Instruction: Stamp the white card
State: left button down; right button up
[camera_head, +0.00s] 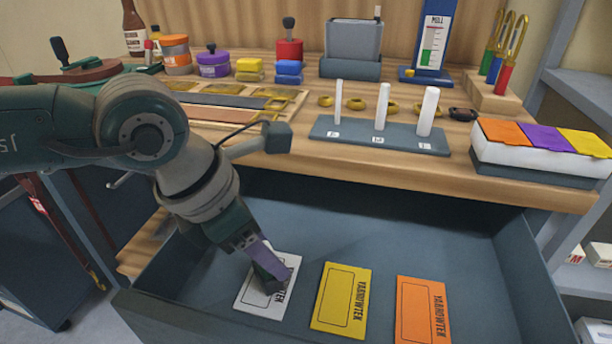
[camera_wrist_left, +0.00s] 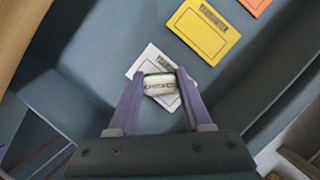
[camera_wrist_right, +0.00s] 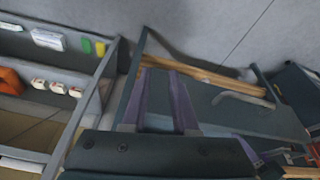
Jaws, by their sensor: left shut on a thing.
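The white card (camera_head: 268,297) lies flat at the left of the open drawer, with a printed frame and dark lettering. It also shows in the left wrist view (camera_wrist_left: 148,61), partly covered. My left gripper (camera_head: 268,275) points down over the card. Its purple fingers (camera_wrist_left: 160,85) are shut on a small block-like stamp (camera_wrist_left: 160,84) with a pale top and dark marks. The stamp is over the card; I cannot tell whether it touches it. My right gripper (camera_wrist_right: 160,105) is open and empty, seen only in its own wrist view.
A yellow card (camera_head: 341,300) and an orange card (camera_head: 421,312) lie to the right in the drawer (camera_head: 400,220). Above is a wooden worktop (camera_head: 470,170) with a peg stand (camera_head: 378,137), jars and a box with coloured pads (camera_head: 540,162). The drawer walls rise around the cards.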

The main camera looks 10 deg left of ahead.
dwell(0.5)
pick_arm(q)
notch_tip(320, 180, up, 2)
jog(key=shift+s+p, duration=0.1)
jog(key=shift+p, duration=0.9)
jog(key=shift+r+p, duration=2.15)
jog(key=shift+r, duration=0.3)
